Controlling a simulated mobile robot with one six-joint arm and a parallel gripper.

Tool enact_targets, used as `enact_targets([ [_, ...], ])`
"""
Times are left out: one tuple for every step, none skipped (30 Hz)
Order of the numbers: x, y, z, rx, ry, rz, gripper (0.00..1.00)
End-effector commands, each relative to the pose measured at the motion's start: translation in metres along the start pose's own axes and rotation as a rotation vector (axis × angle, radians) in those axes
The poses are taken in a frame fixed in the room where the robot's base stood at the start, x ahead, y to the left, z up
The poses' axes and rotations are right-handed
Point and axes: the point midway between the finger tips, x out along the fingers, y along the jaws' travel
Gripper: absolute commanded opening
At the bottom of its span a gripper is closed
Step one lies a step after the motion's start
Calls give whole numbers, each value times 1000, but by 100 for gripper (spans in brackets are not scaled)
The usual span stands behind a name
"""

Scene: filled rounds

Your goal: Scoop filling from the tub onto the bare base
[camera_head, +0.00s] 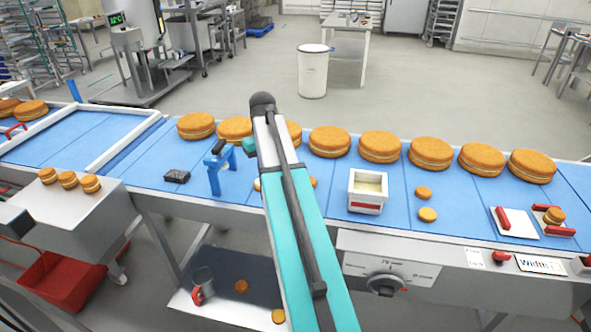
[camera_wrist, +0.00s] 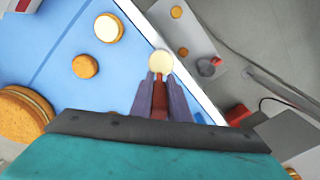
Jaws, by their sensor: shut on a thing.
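The tub (camera_head: 367,203), white with a red label, stands on the blue belt right of my arm, with pale filling (camera_head: 369,186) inside. My gripper (camera_wrist: 162,88) is shut on the red handle of a scoop (camera_wrist: 160,105). The scoop's round end (camera_wrist: 161,64) looks cream, so it seems to hold filling. In the wrist view, a pale-topped round (camera_wrist: 108,27) and a plain brown round (camera_wrist: 85,66) lie on the belt, apart from the scoop. In the head view my arm hides the gripper and scoop.
Large filled rounds (camera_head: 380,147) line the belt's far side. Two small rounds (camera_head: 424,193) lie right of the tub. A blue stand (camera_head: 219,170) and a dark block (camera_head: 177,176) are left of my arm. A lower shelf (camera_head: 225,270) holds a mug and loose rounds.

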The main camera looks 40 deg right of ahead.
Motion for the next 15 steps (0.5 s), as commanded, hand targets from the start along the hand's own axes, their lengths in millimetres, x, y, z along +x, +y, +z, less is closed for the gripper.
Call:
enact_targets([
  [8,-19,-2,-40,0,0,0],
  [10,-28,-3,-60,0,0,0],
  [13,-42,-5,-88,0,0,0],
  [15,-51,-6,-108,0,0,0],
  [17,-61,-7,-130,0,0,0],
  [20,-73,-8,-158,0,0,0],
  [22,-83,-8,-179,0,0,0],
  [25,-92,-8,-199,0,0,0],
  [28,-105,-8,-227,0,0,0],
  [30,-115,-8,-248,0,0,0],
  [32,-124,-8,-269,0,0,0],
  [35,-137,-8,-296,0,0,0],
  [37,-146,-7,-317,0,0,0],
  [39,-156,-7,-338,0,0,0],
  [42,-168,-6,-366,0,0,0],
])
